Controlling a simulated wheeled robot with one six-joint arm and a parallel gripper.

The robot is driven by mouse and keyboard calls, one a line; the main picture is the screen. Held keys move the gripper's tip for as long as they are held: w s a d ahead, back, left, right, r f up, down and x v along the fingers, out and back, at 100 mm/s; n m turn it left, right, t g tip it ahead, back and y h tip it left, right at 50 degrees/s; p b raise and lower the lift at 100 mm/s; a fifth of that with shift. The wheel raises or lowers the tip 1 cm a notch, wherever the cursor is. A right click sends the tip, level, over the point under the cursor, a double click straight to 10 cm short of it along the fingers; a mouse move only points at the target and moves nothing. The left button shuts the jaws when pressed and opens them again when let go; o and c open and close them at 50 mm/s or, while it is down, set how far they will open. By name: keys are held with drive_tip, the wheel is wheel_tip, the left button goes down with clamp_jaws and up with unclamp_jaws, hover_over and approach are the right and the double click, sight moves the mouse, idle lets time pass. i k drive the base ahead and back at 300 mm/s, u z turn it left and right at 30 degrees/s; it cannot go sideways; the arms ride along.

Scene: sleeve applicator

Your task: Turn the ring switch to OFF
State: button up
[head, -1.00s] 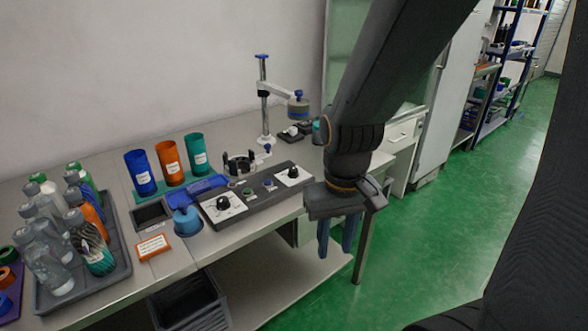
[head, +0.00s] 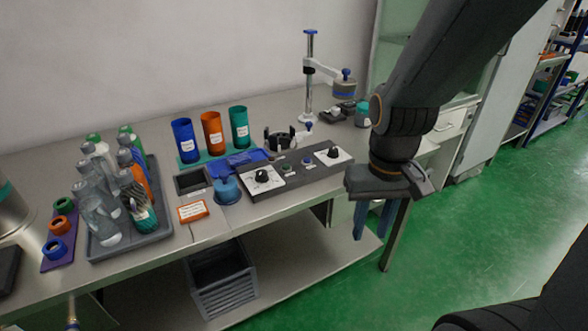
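A dark control panel (head: 298,178) lies along the front of the bench. It carries a black knob on a white dial plate at its left (head: 262,176) and another at its right (head: 333,153), with small buttons between. The dial lettering is too small to read, so I cannot tell which knob is the ring switch or what either is set to. My gripper (head: 373,222) points down, right of the panel and apart from it, in front of the bench edge. Its two blue fingers stand apart with nothing visible between them.
A black ring holder (head: 280,139) and a post with an arm (head: 310,75) stand behind the panel. A blue round piece (head: 228,190) is at its left. Coloured cups (head: 212,133) and a bottle tray (head: 165,238) stand further left. Green floor is open at right.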

sight(333, 153)
drive_tip(key=z, duration=1.1)
drive_tip(key=i, duration=0.35)
drive_tip(key=u, duration=0.25)
